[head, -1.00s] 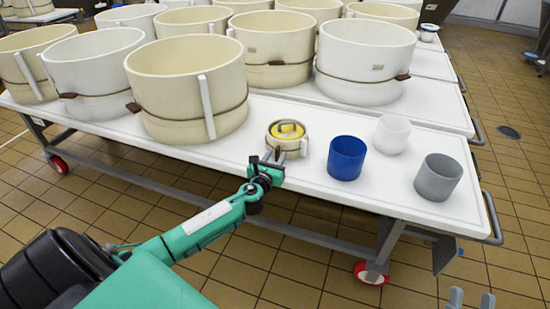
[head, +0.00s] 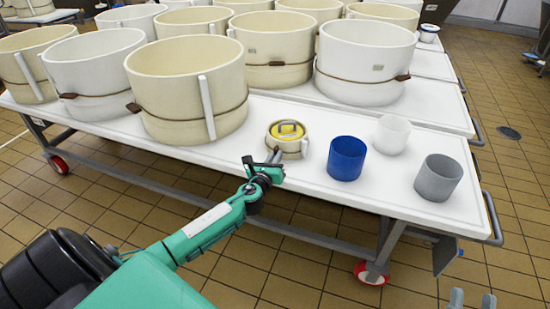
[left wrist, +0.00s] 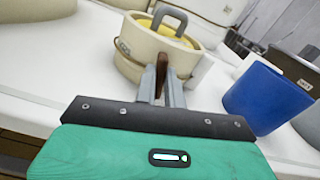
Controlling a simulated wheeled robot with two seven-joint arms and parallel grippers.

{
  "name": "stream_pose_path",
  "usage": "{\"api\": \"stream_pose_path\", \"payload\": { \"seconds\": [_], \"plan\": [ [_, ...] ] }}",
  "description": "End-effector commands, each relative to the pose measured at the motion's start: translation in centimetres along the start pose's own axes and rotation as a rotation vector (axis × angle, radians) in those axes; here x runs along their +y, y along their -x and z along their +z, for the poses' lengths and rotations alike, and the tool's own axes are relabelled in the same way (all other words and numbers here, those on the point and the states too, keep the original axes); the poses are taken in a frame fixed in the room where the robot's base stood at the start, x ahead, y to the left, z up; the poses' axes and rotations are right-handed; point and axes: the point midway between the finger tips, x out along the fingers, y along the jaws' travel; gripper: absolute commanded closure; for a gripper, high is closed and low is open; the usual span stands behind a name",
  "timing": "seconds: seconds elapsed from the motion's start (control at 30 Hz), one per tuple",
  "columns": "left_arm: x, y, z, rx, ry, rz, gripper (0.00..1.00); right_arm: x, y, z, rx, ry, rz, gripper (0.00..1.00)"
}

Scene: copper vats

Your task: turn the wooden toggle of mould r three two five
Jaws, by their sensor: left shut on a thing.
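The small round cream mould (head: 291,148) with a yellow top and a grey handle stands near the front edge of the white table. It also shows in the left wrist view (left wrist: 182,38), with a small label too blurred to read surely. Its brown wooden toggle (left wrist: 162,68) stands upright on its near side. My left gripper (head: 275,156) is at the mould's near left side, and in the left wrist view (left wrist: 162,84) its fingers are shut on the toggle. In the head view the toggle is hidden. My right gripper's two grey fingertips (head: 472,299) show apart at the bottom edge, empty.
A blue cup (head: 346,159), a white cup (head: 392,134) and a grey cup (head: 438,178) stand right of the mould. A large cream mould (head: 190,95) stands close on its left, with several more behind. The white table (head: 340,198) has a bare front strip.

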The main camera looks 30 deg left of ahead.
Motion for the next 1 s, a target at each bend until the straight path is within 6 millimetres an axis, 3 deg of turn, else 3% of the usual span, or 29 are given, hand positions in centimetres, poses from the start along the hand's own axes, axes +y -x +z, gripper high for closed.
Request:
{"api": "stream_pose_path", "payload": {
  "seconds": [0.6, 1.0],
  "plan": [
    [0.3, 0.0, -0.2, 0.0, 0.585, 0.001, 1.0, 0.2, -0.6, -1.5, 0.082, 0.013, -0.005, 0.64],
    [0.5, 0.0, -0.2, 0.0, 0.962, 0.001, 1.0, 0.2, -0.5, -0.9, 0.04, 0.007, 0.002, 0.64]
  ]
}}
